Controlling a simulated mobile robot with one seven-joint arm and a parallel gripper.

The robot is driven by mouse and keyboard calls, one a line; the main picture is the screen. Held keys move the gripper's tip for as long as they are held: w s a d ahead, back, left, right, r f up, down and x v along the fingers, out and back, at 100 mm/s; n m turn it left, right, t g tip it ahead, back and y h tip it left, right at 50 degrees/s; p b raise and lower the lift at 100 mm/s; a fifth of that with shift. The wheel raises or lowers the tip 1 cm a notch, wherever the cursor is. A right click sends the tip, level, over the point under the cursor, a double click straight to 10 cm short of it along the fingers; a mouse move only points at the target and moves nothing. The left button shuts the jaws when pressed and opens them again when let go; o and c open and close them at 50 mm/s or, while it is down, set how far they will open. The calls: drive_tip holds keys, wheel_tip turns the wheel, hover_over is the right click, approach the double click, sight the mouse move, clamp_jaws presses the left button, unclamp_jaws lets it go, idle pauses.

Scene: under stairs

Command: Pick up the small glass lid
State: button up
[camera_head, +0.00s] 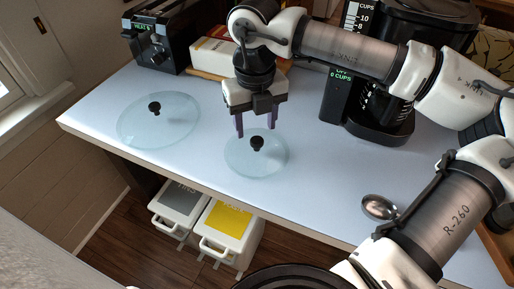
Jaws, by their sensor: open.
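The small glass lid (247,162) lies on the light blue counter, a clear round disc with a black knob (257,143) at its middle. A larger glass lid (150,128) with a similar black knob lies to its left. My gripper (255,124) points down just above and behind the small lid's knob. Its two fingers are apart, one at each side of the knob in the picture. Nothing is held between them. I cannot tell the exact height of the fingertips over the glass.
A black coffee maker (383,115) stands right of the lid. A black appliance (155,45) and a white and red box (212,55) are at the back. A metal spoon-like object (379,207) lies near the front edge. Bins with grey and yellow lids (226,222) sit below.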

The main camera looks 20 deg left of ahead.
sight(257, 140)
drive_tip(key=shift+w+f+p, duration=0.2)
drive_tip(key=shift+f+p, duration=0.8)
drive_tip(key=shift+f, duration=1.8)
drive_tip(key=shift+c, duration=0.2)
drive_tip(key=c, duration=1.1)
drive_tip(key=shift+o, duration=0.2)
wheel_tip(257, 140, up, 10)
drive_tip(key=b, duration=0.2)
drive_tip(key=o, duration=0.4)
drive_tip(key=c, duration=0.4)
clamp_jaws()
